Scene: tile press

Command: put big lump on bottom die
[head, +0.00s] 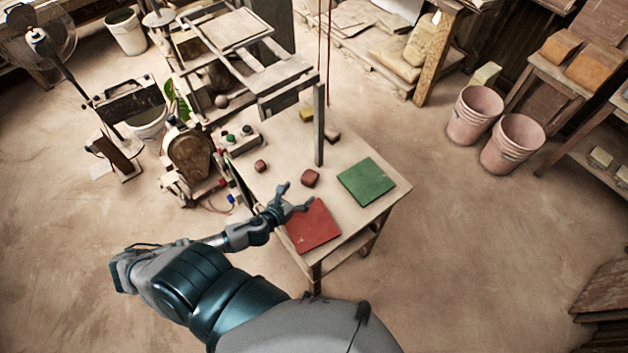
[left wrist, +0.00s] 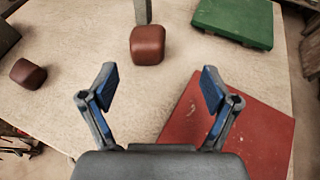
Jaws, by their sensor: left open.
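Two reddish-brown lumps lie on the pale table. The bigger lump (head: 310,178) is near the table's middle and shows at the top centre of the left wrist view (left wrist: 147,45). The smaller lump (head: 260,166) is to its left, at the left edge of the wrist view (left wrist: 27,73). My left gripper (head: 296,194) is open and empty, just short of the bigger lump. In the wrist view the lump lies beyond the spread fingertips (left wrist: 158,76), apart from them. I cannot tell which part is the bottom die. My right gripper is out of view.
A red plate (head: 312,227) lies below my left gripper, and a green plate (head: 366,181) lies to the right. An upright post (head: 319,125) stands behind the bigger lump. A yellow block (head: 306,115) and a control box with buttons (head: 237,141) are farther back.

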